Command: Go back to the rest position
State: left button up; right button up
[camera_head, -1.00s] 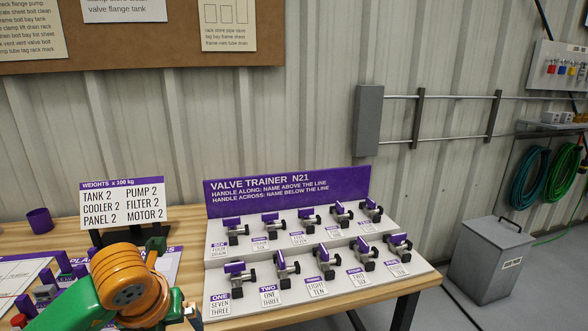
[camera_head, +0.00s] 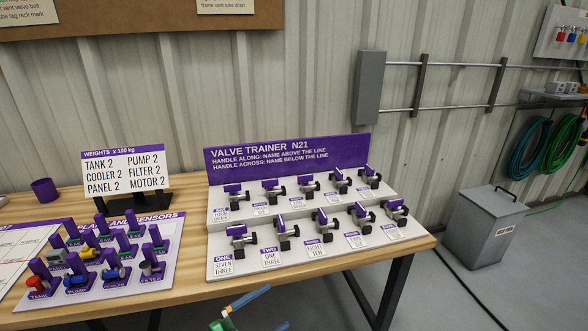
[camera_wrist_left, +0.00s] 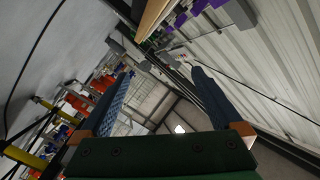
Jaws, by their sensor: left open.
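My left gripper (camera_head: 262,311) shows at the bottom edge of the head view, low in front of the wooden table, with a blue finger and green parts; most of it is cut off. In the left wrist view the two dark blue fingers (camera_wrist_left: 163,72) stand wide apart with nothing between them, so it is open and empty. It is apart from the valve trainer (camera_head: 290,153), a purple and white stepped panel with two rows of valves. My right gripper is not in view.
The wooden table (camera_head: 330,272) carries a board of purple stands with coloured parts (camera_head: 105,290), a weights sign (camera_head: 123,170) and a purple cup (camera_head: 44,190). A grey bin (camera_head: 482,228) stands on the floor at right. The floor right of the table is mostly clear.

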pick_arm(q)
jog(key=s+a+f+n+g+y, duration=0.1)
jog(key=s+a+f+n+y, duration=0.3)
jog(key=f, duration=0.4)
jog(key=s+a+f+n+y, duration=0.3)
jog(key=s+a+f+n, duration=0.1)
jog(key=f, duration=0.4)
jog(key=s+a+f+n+g+y, duration=0.1)
jog(key=s+a+f+n+y, duration=0.25)
jog(key=f, duration=0.45)
jog(key=s+a+f+n+g+y, duration=0.1)
jog(key=s+f+g, duration=0.3)
jog(key=s, duration=0.9)
jog(key=s+f+n+g+y, duration=0.1)
jog(key=s+f+n+g, duration=0.2)
jog(key=s, duration=1.1)
notch_tip(320, 180, down, 4)
jog(key=shift+s+a+r+n+g+y, duration=0.25)
jog(key=shift+a+n+g+y, duration=0.1)
jog(key=shift+g, duration=0.35)
